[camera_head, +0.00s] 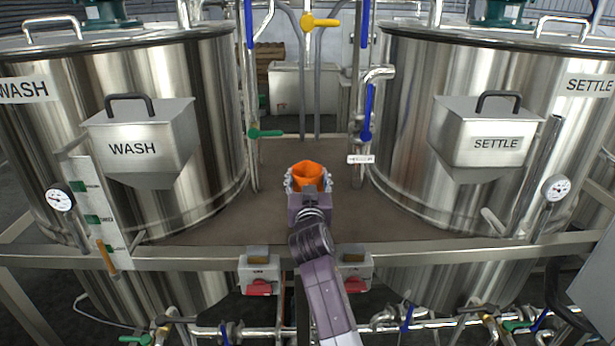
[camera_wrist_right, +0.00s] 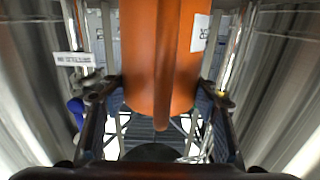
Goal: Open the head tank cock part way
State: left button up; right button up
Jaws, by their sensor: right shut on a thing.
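My right gripper (camera_head: 308,186) is shut on an orange jug (camera_head: 308,172), held upright over the brown deck between the two tanks. The right wrist view shows the jug (camera_wrist_right: 160,50) between my fingers (camera_wrist_right: 160,92). Behind it, on the right-hand pipe, is a blue lever (camera_head: 368,108), pointing roughly up and down. A small white label (camera_head: 361,159) hangs below it, too small to read. A yellow lever (camera_head: 322,22) lies sideways at the top centre, and a green lever (camera_head: 265,133) sits on the left pipe. I cannot tell which is the head tank cock. My left gripper is out of view.
The steel WASH tank (camera_head: 215,110) stands left and the SETTLE tank (camera_head: 395,130) right, each with a front hopper. Pipes rise between them. The deck (camera_head: 225,222) around the jug is mostly clear.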

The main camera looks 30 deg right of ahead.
aim_at(306, 22)
jog(key=k+j, duration=0.75)
